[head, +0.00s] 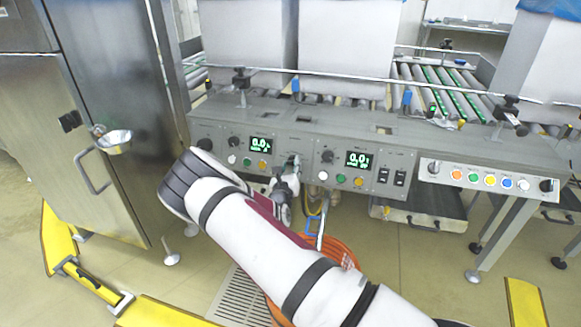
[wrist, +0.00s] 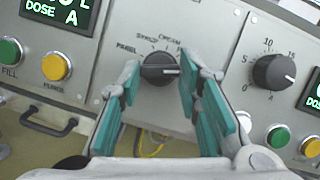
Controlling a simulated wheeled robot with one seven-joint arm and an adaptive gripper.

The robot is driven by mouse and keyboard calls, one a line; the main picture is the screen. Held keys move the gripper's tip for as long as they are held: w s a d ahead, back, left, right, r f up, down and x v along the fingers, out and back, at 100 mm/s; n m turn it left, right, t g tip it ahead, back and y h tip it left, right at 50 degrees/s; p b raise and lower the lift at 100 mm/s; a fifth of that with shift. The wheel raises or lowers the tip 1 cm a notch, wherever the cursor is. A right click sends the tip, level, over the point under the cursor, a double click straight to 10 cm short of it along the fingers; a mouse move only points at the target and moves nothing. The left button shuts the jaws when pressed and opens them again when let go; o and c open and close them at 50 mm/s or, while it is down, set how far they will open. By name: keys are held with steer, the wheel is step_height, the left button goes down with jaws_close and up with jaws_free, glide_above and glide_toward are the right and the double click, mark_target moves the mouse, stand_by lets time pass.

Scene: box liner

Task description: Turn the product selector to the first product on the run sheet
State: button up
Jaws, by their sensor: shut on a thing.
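The product selector (wrist: 158,65) is a dark knob on the grey control panel, ringed by printed positions. One label looks like SYRUP and another like CREAM; the rest are hard to read. A pale mark on the knob points toward the right. My gripper (wrist: 160,76) has its teal-padded fingers on both sides of the knob and is shut on it. In the head view my gripper (head: 288,180) is at the panel between the two displays, and it hides the selector. No run sheet can be made out in either view.
A dose dial (wrist: 279,72) sits right of the selector, and a green DOSE A display (wrist: 66,12) is at upper left. Fill and purge buttons lie below each. A steel cabinet (head: 110,130) stands left. A bar (head: 330,75) crosses above the panel.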

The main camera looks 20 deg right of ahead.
steer(key=shift+r+p, duration=0.1)
steer(key=shift+p, duration=0.25)
steer(key=n+p, duration=0.2)
steer(key=n+y+p, duration=0.1)
steer(key=n+p, duration=0.1)
steer(key=p, duration=0.1)
steer(key=shift+s+d+r, duration=0.15)
steer(key=n+y+p, duration=0.2)
steer(key=n+p, duration=0.2)
steer(key=shift+n+p, duration=0.3)
steer(key=o, duration=1.1)
steer(key=shift+o, duration=0.2)
steer(key=v, duration=1.2)
